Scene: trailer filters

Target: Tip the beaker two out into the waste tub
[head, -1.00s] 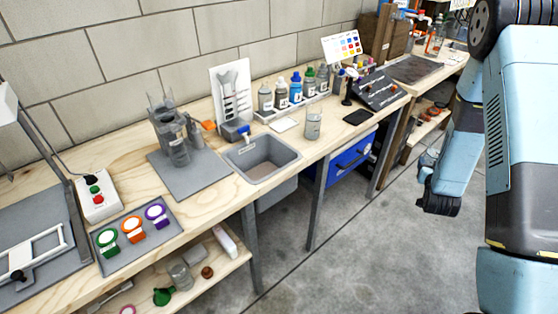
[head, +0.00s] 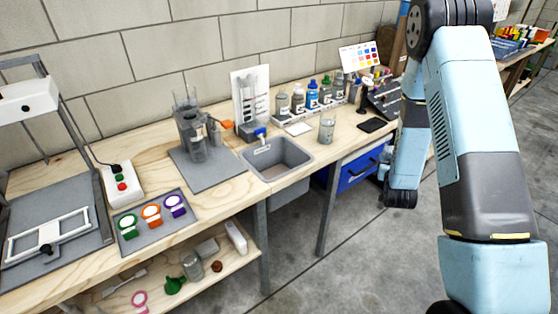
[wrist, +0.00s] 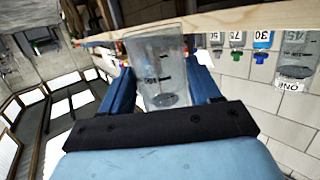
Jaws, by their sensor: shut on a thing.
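My gripper (wrist: 165,78) is shut on a clear beaker (wrist: 153,62), which sits between its blue fingers in the wrist view. The beaker has dark marks on its wall; I cannot tell its tilt. The wrist picture is upside down. In the head view the held beaker is hidden. A grey tub (head: 278,178), possibly the waste tub, is set into the bench near its front edge, left of my arm. Another clear beaker (head: 327,128) stands on the bench to the right of it. A vessel marked ONE (wrist: 295,70) shows in the wrist view.
Several bottles (head: 312,96) stand in a rack behind the tub. A grey stand with a clear vessel (head: 195,135) is to the left. A tray of coloured discs (head: 165,235) and a button box (head: 122,183) lie farther left. Floor in front is clear.

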